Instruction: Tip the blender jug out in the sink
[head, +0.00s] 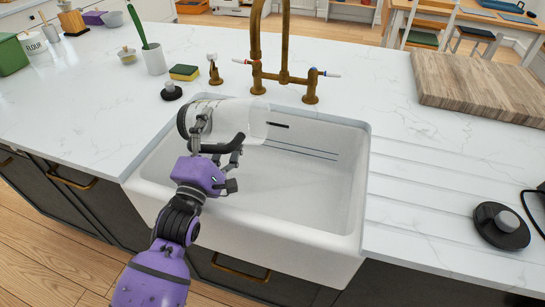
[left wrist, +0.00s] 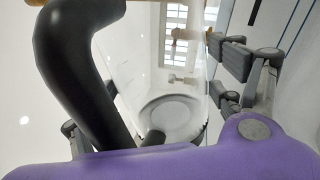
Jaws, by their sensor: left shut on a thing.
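The clear blender jug (head: 252,115) lies on its side above the left back part of the white sink (head: 300,185). Its dark end points left and its clear end points right, over the basin. My left gripper (head: 222,150) is shut on the jug near its black handle. In the left wrist view, the black handle (left wrist: 75,70) crosses in front of the see-through jug wall (left wrist: 150,65), with grey fingers at the right. I cannot make out any contents in the jug. My right gripper is not in view.
A brass tap (head: 284,77) stands behind the sink. A sponge (head: 184,72), a black knobbed disc (head: 171,91) and a white cup (head: 154,59) stand at the back left. A wooden board (head: 480,85) and another black disc (head: 500,228) lie on the right counter.

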